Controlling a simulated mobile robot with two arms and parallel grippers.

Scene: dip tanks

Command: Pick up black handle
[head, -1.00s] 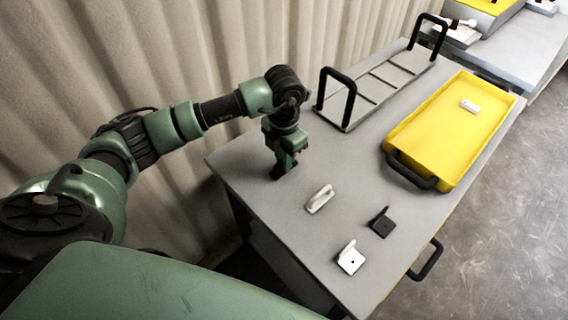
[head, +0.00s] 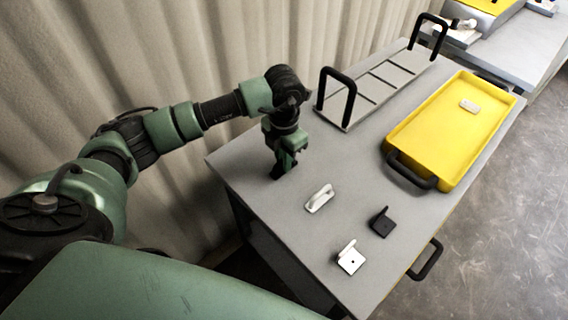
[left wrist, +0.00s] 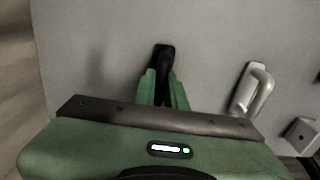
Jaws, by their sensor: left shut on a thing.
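The black handle (left wrist: 163,56) is between the fingers of my left gripper (left wrist: 163,88) in the left wrist view, with its far end sticking out beyond them. In the head view my left gripper (head: 283,168) points down at the table's left part, and its fingers hide most of the handle. The gripper is shut on the black handle. The handle is at or very near the tabletop; I cannot tell whether it touches. My right gripper is not in view.
A white handle (head: 319,198), a black bracket (head: 381,222) and a white bracket (head: 351,258) lie on the grey table (head: 262,205). A yellow tray (head: 441,130) and a rack with tall black handles (head: 337,96) stand farther back. A corrugated wall (head: 190,50) is at the left.

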